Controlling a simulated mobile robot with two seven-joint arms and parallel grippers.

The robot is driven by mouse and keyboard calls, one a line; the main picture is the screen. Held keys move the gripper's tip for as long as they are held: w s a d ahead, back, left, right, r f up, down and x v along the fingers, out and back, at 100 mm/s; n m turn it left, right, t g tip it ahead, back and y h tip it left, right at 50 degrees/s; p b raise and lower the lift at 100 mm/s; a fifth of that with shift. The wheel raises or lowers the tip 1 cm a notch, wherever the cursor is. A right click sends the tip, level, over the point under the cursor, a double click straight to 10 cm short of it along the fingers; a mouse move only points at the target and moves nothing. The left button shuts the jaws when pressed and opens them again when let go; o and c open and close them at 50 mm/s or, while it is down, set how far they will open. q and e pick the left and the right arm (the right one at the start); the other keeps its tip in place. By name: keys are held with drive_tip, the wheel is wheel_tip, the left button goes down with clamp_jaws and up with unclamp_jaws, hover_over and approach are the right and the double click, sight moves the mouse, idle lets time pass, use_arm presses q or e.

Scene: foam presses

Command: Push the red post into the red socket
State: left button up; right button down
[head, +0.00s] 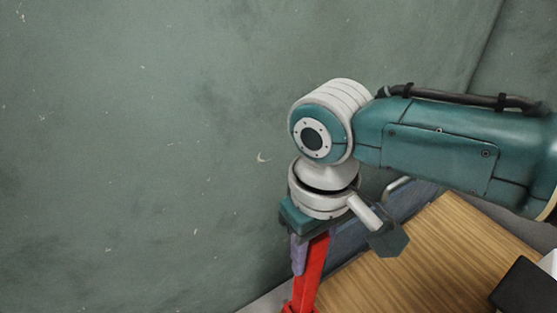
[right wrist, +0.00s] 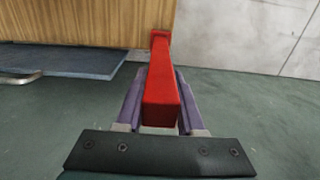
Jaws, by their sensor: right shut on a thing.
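My right gripper (head: 309,262) points down and its purple fingers are shut on the red post (head: 314,272). The post also shows in the right wrist view (right wrist: 161,95), running away from the gripper between both fingers. At the post's far end is a wider red part (right wrist: 160,38), cut by the bottom edge in the head view (head: 299,308). I cannot tell whether it is the post's own foot or the red socket. No separate red socket can be made out. My left gripper is not in view.
A wooden-topped piece (head: 440,255) stands right of the gripper, with a blue-grey slab (right wrist: 75,62) beside it in the wrist view. A dark box (head: 528,290) is at the lower right. A plain green-grey surface (head: 130,150) fills the left and is clear.

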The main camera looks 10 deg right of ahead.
drive_tip(key=shift+f+b, duration=0.35)
drive_tip(key=shift+f, duration=0.2)
drive_tip(key=shift+c, duration=2.2)
unclamp_jaws()
drive_tip(key=shift+r, duration=0.1)
wheel_tip(320, 180, up, 9)
drive_tip(key=p, duration=0.5)
drive_tip(key=shift+f+p, duration=0.2)
drive_tip(key=shift+p, duration=0.15)
drive_tip(key=shift+r, duration=0.65)
drive_tip(key=shift+p, duration=0.3)
